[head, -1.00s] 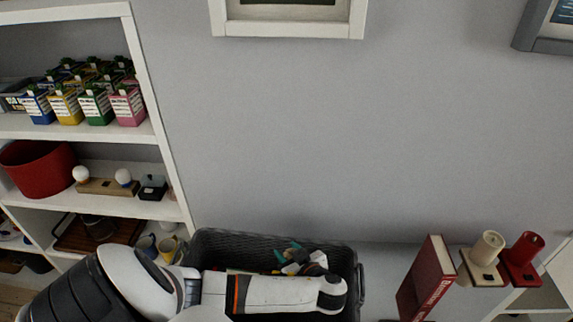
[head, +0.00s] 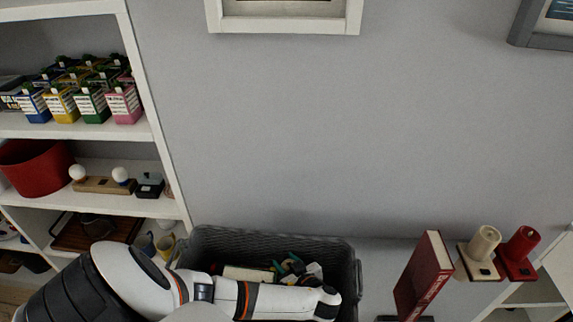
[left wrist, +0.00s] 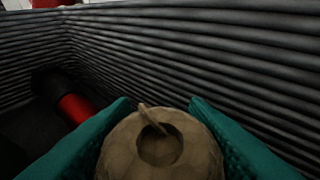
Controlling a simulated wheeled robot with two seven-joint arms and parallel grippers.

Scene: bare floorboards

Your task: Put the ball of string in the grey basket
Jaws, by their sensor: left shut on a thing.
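The grey basket (head: 270,240) stands against the wall at the bottom of the head view, its ribbed wall (left wrist: 210,65) filling much of the left wrist view. My left gripper (head: 292,265) reaches into the basket, its arm crossing the front. In the left wrist view its teal fingers are shut on the ball of string (left wrist: 165,150), a brown ball with a hollow and a loose end on top. The ball is between the basket walls; whether it touches the bottom is hidden. I cannot make the ball out in the head view. My right gripper is not in view.
A red and black object (left wrist: 78,108) lies in the basket, and a cream object (head: 248,273) shows there in the head view. A shelf unit (head: 150,130) stands left.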

